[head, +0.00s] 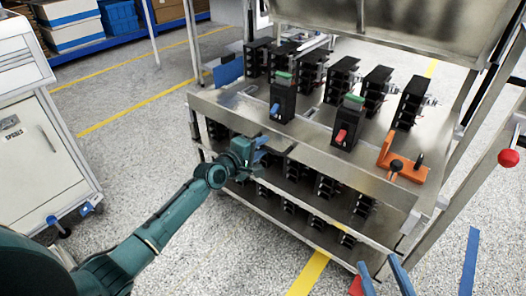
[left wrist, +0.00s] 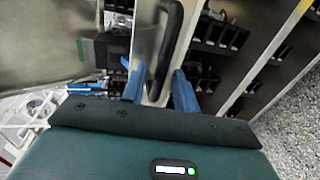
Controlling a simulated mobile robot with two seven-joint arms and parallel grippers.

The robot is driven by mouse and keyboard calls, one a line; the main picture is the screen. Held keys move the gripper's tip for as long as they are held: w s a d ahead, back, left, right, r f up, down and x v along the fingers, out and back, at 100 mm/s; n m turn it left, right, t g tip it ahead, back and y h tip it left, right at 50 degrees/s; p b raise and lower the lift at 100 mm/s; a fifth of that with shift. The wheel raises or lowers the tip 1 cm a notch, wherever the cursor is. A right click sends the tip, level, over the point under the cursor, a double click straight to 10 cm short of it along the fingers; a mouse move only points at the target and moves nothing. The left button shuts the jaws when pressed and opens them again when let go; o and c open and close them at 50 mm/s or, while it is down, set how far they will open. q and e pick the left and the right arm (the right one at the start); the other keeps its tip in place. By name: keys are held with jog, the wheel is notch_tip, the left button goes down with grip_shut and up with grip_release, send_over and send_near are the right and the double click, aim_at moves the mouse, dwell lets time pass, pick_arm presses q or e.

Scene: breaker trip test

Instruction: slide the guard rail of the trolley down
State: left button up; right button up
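The trolley (head: 290,165) is a metal rack with black breakers on its top deck and lower shelves. A plain metal rail (head: 330,163), apparently the guard rail, runs along its front top edge. In the left wrist view, a dark bar handle (left wrist: 172,40) stands on a pale metal strip (left wrist: 146,38). My left gripper (head: 262,150) is at the rail's front, left of its middle. Its blue fingers (left wrist: 158,88) are apart, one on each side of the handle's near end; contact is unclear. My right gripper (head: 382,278) is partly visible at the bottom edge, fingers apart, seemingly empty.
Two breakers with green tops, one with a blue lever (head: 283,100) and one with a red lever (head: 347,125), stand near the front edge. An orange bracket (head: 402,165) sits at the right. A white cabinet (head: 45,150) stands left. Speckled floor between is clear.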

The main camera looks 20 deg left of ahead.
pick_arm(q)
jog(key=shift+w+d+f, duration=0.15)
jog(key=shift+w+d, duration=0.1)
jog(key=shift+w, duration=0.4)
jog(key=shift+c, duration=0.4)
grip_shut()
jog(key=shift+f, duration=0.1)
